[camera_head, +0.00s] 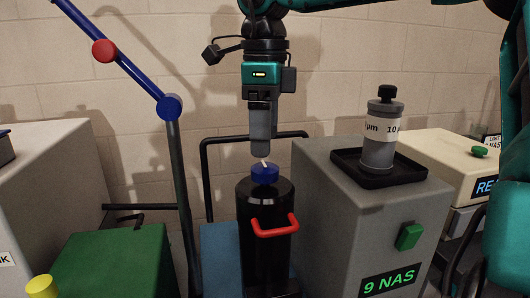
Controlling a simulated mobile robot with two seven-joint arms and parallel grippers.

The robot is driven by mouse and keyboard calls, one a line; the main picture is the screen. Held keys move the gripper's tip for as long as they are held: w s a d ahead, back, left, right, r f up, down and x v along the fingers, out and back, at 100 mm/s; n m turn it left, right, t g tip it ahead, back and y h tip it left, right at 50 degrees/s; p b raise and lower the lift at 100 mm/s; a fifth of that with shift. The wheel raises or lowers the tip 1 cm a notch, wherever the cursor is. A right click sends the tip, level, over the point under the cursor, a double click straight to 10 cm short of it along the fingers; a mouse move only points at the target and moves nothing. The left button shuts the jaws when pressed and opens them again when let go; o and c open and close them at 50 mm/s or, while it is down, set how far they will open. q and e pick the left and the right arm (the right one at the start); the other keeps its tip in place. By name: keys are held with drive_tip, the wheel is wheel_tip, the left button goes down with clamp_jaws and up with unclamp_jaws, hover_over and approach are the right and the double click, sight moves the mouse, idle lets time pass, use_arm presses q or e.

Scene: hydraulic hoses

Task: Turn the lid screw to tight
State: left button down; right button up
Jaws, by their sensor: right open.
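The lid screw appears to be the round blue knob (264,175) on top of an upright black cylinder (262,202) with a red handle (275,227). A small white mark (265,163) shows on top of the knob. My right gripper (262,150) points straight down just above the knob, with its fingers seen nearly edge-on. It is open, with nothing seen in it. Whether the fingertips touch the knob cannot be told. My left gripper is not in view.
Right of the cylinder, a grey cabinet (335,225) carries a black tray (350,165) with a grey filter canister (380,148). A green box (115,262) and a blue jointed bar (135,72) on a dark post stand left. A black pipe frame (206,175) rises behind.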

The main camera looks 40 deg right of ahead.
sight(265, 166)
wheel_tip(265, 166, up, 7)
drive_tip(key=p, duration=0.1)
drive_tip(key=shift+f, duration=0.2)
idle(0.5)
